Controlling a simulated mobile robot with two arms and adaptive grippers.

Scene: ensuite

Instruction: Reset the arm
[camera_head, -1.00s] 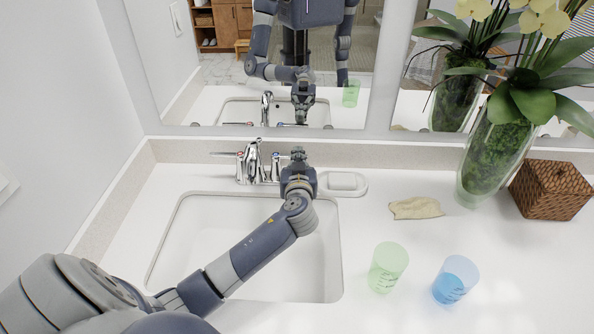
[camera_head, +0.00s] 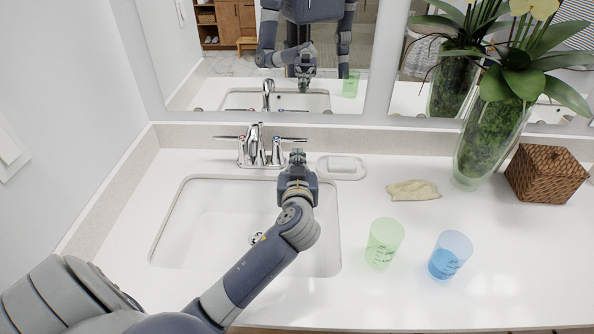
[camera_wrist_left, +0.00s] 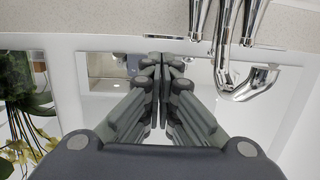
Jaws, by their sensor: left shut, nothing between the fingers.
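My left arm comes in from the lower left in the head view and reaches over the sink. My left gripper (camera_head: 297,156) is at the sink's back right edge, just right of the faucet's right handle. In the left wrist view its fingers (camera_wrist_left: 163,65) are closed together with nothing between them. The chrome faucet (camera_head: 255,148) stands behind the sink and also shows close by in the left wrist view (camera_wrist_left: 228,45). My right gripper is not seen directly in either view.
A soap dish (camera_head: 341,168) sits right of my gripper. A folded cloth (camera_head: 413,190), a green cup (camera_head: 383,243), a blue cup (camera_head: 449,255), a plant vase (camera_head: 490,140) and a woven box (camera_head: 546,174) stand to the right. The sink basin (camera_head: 205,225) is empty.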

